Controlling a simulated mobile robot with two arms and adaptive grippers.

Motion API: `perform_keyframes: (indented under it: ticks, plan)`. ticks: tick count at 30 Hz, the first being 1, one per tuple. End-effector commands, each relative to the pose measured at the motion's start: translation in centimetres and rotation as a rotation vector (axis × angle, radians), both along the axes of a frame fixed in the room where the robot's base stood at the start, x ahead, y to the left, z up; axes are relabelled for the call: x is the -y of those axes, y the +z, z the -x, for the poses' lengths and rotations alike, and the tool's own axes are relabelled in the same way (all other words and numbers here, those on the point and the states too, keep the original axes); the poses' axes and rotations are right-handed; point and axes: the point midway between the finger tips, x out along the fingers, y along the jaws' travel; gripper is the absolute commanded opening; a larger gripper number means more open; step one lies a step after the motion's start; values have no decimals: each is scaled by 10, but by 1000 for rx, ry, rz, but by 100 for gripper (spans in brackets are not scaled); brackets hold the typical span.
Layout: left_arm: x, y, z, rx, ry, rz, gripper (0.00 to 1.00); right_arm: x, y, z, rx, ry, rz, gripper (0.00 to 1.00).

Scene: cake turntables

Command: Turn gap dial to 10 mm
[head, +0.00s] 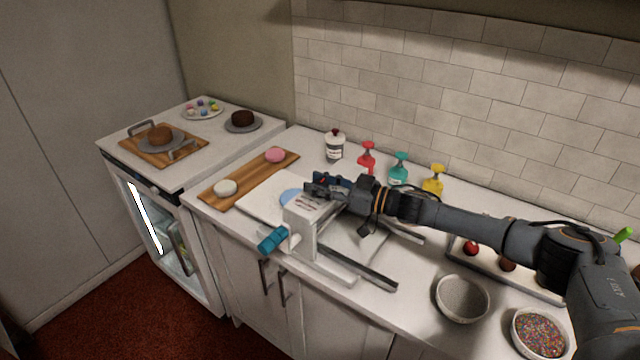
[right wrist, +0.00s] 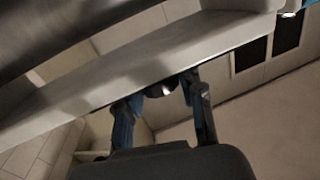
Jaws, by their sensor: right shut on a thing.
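A white dough-sheeter-like machine (head: 303,222) stands on the counter, with a teal crank handle (head: 273,240) at its front left and marks on its top. My right gripper (head: 322,187) is at the machine's far upper end, its fingers pointing left. In the right wrist view, my right gripper (right wrist: 165,105) has its two fingers on either side of a small dark knob (right wrist: 168,88), apparently the gap dial, under a pale edge of the machine. It is shut on this knob. The dial's scale and reading are hidden. My left gripper is not in view.
Red (head: 367,158), teal (head: 399,170) and yellow (head: 433,180) bottles stand close behind my right arm. Bowls (head: 462,299) stand at the front right. A wooden board (head: 248,178) lies at left.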

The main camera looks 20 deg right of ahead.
Motion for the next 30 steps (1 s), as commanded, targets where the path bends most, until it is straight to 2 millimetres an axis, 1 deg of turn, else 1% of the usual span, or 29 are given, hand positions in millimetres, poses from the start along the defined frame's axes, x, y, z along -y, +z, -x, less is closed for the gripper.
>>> perform_keyframes:
  ticks: [2, 3, 6, 14, 17, 20, 30]
  plan:
    - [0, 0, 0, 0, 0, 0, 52, 0, 2, -1, 3, -2, -3, 6]
    - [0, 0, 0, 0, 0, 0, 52, 0, 2, -1, 3, -2, -3, 44]
    - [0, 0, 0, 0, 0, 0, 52, 0, 2, -1, 2, -2, -2, 61]
    - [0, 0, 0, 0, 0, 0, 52, 0, 1, 0, 1, -1, -1, 61]
    - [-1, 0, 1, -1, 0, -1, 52, 4, 0, 2, 1, -2, -1, 61]
    - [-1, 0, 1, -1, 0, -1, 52, 12, 0, 9, 0, -3, 0, 61]
    - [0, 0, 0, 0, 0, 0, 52, 66, -1, 55, -1, -4, 1, 61]
